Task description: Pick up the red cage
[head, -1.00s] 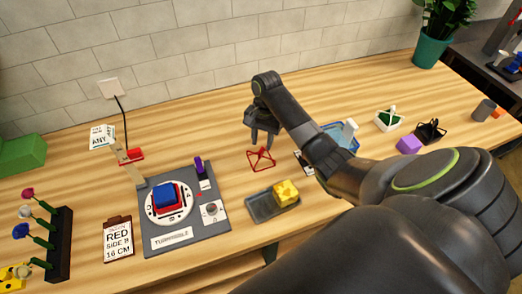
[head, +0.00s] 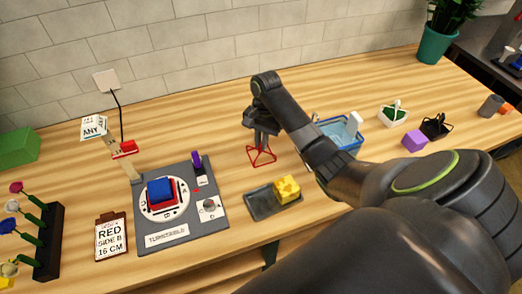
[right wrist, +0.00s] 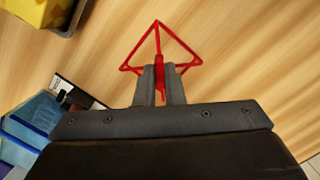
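The red cage (head: 262,156) is a small open frame of thin red bars. It stands on the wooden table behind the grey tray. My right gripper (head: 262,136) is directly above it, pointing down. In the right wrist view the two dark fingers (right wrist: 161,84) stand close together with the cage's red upright part between them, and they look shut on it. The cage's base bars (right wrist: 182,40) spread out beyond the fingertips. The cage appears to rest on the table. My left gripper is not in view.
A grey tray (head: 259,207) with a yellow block (head: 287,189) lies in front of the cage. The turntable board (head: 211,222) is to the left. A blue basket (head: 349,136) stands to the right, partly behind my arm. The table behind the cage is clear.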

